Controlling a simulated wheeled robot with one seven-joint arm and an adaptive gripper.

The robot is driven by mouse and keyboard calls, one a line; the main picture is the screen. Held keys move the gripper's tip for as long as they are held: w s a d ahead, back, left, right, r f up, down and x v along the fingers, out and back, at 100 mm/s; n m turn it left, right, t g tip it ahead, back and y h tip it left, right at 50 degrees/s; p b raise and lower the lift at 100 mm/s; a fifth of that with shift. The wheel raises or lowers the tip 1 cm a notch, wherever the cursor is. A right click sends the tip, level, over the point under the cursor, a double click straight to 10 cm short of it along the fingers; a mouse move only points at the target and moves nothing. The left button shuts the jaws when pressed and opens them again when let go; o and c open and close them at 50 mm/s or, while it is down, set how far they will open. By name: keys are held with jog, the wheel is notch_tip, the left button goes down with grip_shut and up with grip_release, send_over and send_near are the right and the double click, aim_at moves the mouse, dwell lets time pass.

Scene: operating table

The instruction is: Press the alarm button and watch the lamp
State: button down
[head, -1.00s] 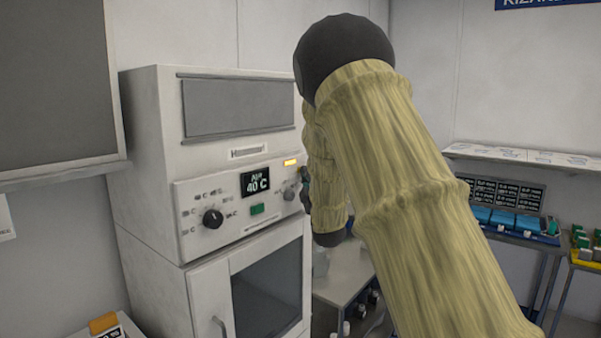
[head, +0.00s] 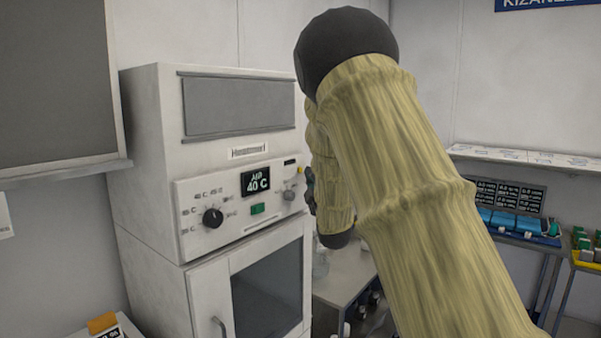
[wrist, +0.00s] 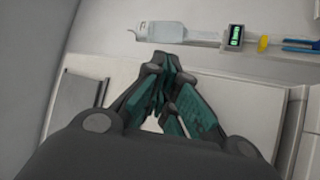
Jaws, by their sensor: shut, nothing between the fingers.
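A white warming cabinet (head: 150,150) stands at the left in the head view. Its front panel has a display (head: 255,181) reading 40 C, a black dial (head: 213,217), a green button (head: 257,209) and a small grey knob (head: 289,195). A small lamp window (head: 290,162) at the panel's upper right is dark. I cannot tell which control is the alarm button. My gripper (head: 309,190) is just right of the panel's right edge, mostly hidden behind my arm. In the wrist view my gripper (wrist: 160,78) has its fingers together and empty; contact with the panel cannot be seen.
A grey side table (head: 345,275) with small items stands right of the cabinet. A shelf (head: 520,154) and bench with blue items (head: 510,222) are at the right. The wrist view shows a clear bottle (wrist: 160,31) and a small display (wrist: 235,36).

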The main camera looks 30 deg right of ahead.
jog(key=s, duration=0.1)
jog(key=s+d+b, duration=0.1)
jog(key=s, duration=0.1)
jog(key=s+d, duration=0.1)
jog(key=shift+s+b, duration=0.3)
jog(key=shift+b, duration=0.05)
dwell(0.8)
